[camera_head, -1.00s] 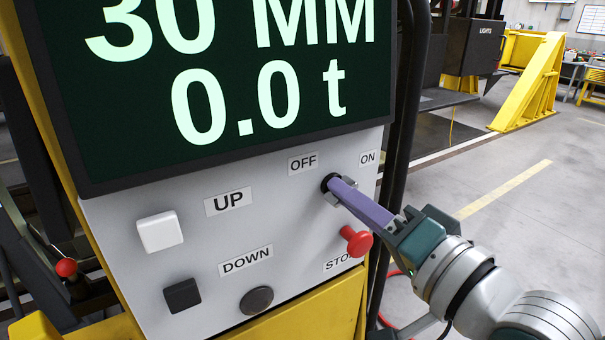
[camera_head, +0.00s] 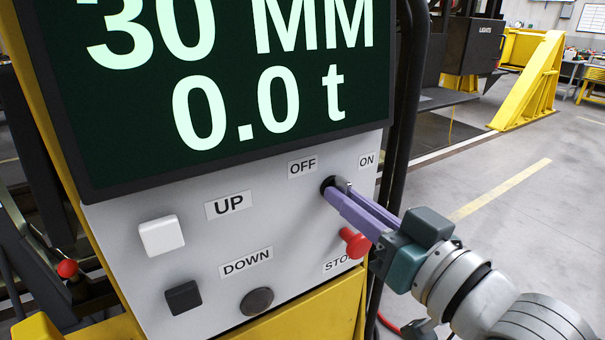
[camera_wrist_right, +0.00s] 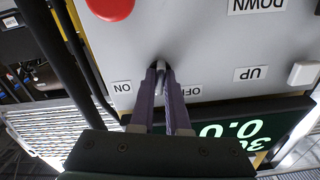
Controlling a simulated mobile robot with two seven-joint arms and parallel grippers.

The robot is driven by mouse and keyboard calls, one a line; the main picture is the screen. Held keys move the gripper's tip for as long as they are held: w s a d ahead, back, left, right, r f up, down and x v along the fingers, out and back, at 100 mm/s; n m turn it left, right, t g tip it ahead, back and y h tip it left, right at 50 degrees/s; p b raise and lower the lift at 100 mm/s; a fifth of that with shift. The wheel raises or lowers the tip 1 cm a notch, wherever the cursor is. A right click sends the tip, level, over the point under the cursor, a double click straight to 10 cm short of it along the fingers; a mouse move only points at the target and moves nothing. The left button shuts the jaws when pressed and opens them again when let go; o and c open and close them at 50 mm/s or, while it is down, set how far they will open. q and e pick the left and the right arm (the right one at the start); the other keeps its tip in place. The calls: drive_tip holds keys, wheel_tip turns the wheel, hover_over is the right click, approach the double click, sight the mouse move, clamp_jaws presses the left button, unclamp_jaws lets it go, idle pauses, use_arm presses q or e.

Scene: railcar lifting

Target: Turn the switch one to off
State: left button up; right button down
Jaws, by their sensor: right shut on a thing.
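The switch (camera_head: 343,184) is a small metal knob in a dark round hole on the grey control panel (camera_head: 120,235). It sits below and between the OFF label (camera_head: 302,167) and the ON label (camera_head: 366,160). My right gripper (camera_head: 338,192) has its purple fingers closed on both sides of the knob. The fingers hide most of it, so its exact angle is hard to read. In the right wrist view, the fingertips (camera_wrist_right: 162,70) meet around the knob between the upside-down ON and OFF labels. My left gripper is not in view.
The red STOP button (camera_head: 355,242) is just below my right fingers, very close to them. White UP (camera_head: 161,235) and black DOWN (camera_head: 183,297) buttons are on the left. A dark display (camera_head: 240,160) reads 30 MM and 0.0 t. Open floor lies to the right.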

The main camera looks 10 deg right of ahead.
drive_tip(key=shift+n, duration=1.2)
drive_tip(key=c, duration=0.9)
unclamp_jaws()
drive_tip(key=v, duration=1)
drive_tip(key=shift+b, duration=0.4)
